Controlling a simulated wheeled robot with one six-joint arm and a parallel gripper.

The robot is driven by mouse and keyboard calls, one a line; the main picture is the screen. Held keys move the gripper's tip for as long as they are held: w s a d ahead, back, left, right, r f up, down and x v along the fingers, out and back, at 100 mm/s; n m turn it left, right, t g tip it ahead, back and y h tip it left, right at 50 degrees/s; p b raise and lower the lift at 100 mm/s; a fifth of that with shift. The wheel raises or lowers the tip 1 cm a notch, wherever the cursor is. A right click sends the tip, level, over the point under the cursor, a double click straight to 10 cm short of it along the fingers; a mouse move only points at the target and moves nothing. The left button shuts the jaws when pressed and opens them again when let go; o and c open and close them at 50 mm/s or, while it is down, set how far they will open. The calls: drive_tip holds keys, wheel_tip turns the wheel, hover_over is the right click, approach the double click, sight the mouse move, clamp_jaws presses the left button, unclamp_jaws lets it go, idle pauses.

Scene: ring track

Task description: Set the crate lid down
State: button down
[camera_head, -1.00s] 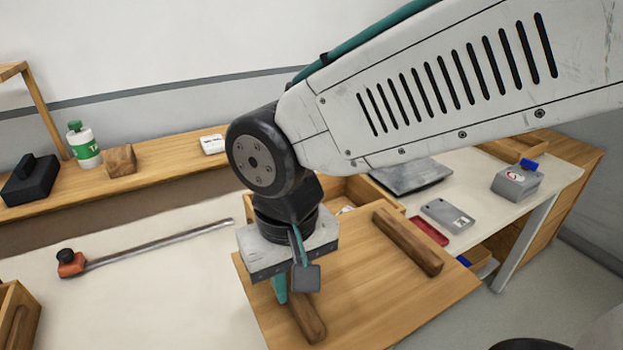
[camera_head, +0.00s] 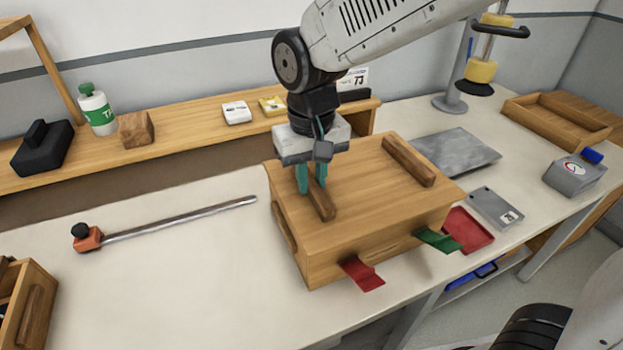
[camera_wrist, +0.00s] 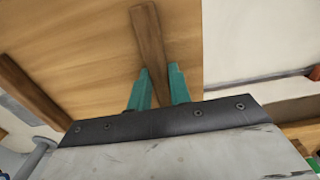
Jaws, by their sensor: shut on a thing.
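The wooden crate lid (camera_head: 362,185) lies flat over the wooden crate (camera_head: 322,268), roughly lined up with its walls. Whether a thin gap is left between them I cannot tell. The lid has two bar handles, a left one (camera_head: 321,203) and a right one (camera_head: 408,160). My gripper (camera_head: 312,185), with teal fingers, points down and is shut on the left handle. In the wrist view the fingers (camera_wrist: 159,78) stand on both sides of this handle (camera_wrist: 148,35), above the lid (camera_wrist: 95,45). The crate's inside is hidden.
A red strap (camera_head: 362,275) and a green strap (camera_head: 438,240) stick out at the crate's front. A clamp bar (camera_head: 180,222) lies left; the table between is clear.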

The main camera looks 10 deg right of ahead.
drive_tip(key=shift+w+d+f, duration=0.1)
drive_tip(key=shift+w+d, duration=0.1)
drive_tip(key=shift+w, duration=1.3)
drive_tip(key=shift+w+f, duration=0.2)
drive_tip(key=shift+f, duration=1.6)
drive_tip(key=shift+f, duration=0.35)
drive_tip(key=c, duration=1.3)
unclamp_jaws()
drive_tip(key=shift+r, duration=0.15)
wheel_tip(320, 180, up, 12)
drive_tip(key=shift+r, duration=0.25)
